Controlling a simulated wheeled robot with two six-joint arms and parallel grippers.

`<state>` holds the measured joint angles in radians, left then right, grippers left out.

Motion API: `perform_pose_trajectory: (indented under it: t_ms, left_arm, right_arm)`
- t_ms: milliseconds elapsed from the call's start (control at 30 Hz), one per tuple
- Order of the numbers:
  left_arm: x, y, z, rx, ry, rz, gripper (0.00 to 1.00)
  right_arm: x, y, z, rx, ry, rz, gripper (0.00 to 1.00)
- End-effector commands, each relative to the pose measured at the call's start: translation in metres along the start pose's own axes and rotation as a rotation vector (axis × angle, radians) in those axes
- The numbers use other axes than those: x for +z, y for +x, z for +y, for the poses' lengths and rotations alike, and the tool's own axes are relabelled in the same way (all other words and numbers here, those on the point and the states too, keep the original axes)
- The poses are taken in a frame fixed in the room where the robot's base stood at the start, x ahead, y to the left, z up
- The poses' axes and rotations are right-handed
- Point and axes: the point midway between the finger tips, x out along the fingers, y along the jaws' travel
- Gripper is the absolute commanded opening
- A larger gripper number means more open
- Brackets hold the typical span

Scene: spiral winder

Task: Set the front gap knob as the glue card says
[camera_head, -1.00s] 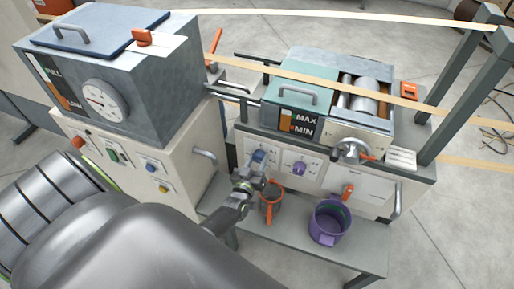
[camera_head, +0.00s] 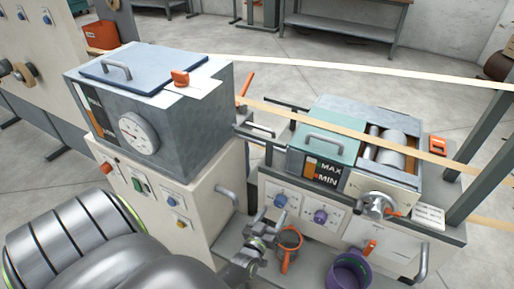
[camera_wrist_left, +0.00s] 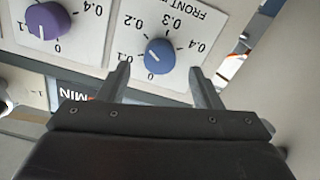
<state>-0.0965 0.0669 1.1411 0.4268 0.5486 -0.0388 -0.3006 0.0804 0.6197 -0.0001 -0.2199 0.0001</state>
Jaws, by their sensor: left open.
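The front gap knob is blue and sits on a white dial plate; it shows in the head view (camera_head: 280,201) and the left wrist view (camera_wrist_left: 159,56). Its upside-down plate reads "FRONT", with marks from 0 to 0.4. Its pointer setting is too small to read surely. My left gripper (camera_head: 262,222) is open in front of this knob. In the left wrist view, its fingers (camera_wrist_left: 161,84) stand apart, one to each side of the knob's lower part, not closed on it. I cannot tell which paper is the glue card.
A purple knob (camera_head: 320,216) is beside the blue one. A white printed card (camera_head: 428,217) lies by the crank (camera_head: 376,205). A purple pot (camera_head: 348,272) and an orange-handled pot (camera_head: 289,240) stand below. A grey handle (camera_head: 226,198) juts out left of the gripper.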

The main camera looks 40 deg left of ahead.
Motion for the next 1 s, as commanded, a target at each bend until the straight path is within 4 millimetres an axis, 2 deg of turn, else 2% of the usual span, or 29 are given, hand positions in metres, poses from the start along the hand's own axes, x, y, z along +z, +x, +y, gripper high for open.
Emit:
perform_pose_trajectory:
  t_ms: [33,300,500,700,1000]
  left_arm:
    - [0.001,-0.013,-0.001,-0.002,-0.001,-0.002,0.59]
    - [0.002,-0.074,-0.001,-0.003,-0.002,-0.003,0.59]
    - [0.001,-0.11,0.0,-0.002,-0.001,-0.002,0.59]
    - [0.001,-0.128,0.0,-0.001,0.0,-0.002,0.59]
    - [0.0,-0.13,0.0,0.0,0.0,0.0,0.59]
  right_arm:
    - [0.0,0.0,0.0,0.0,0.0,0.0,0.36]
    - [0.0,0.003,0.0,0.0,0.0,0.0,0.36]
    - [0.001,0.006,-0.001,0.0,0.0,0.0,0.36]
    - [0.001,0.007,-0.001,0.0,0.0,0.0,0.36]
    - [0.0,0.007,-0.001,0.0,0.0,0.0,0.36]
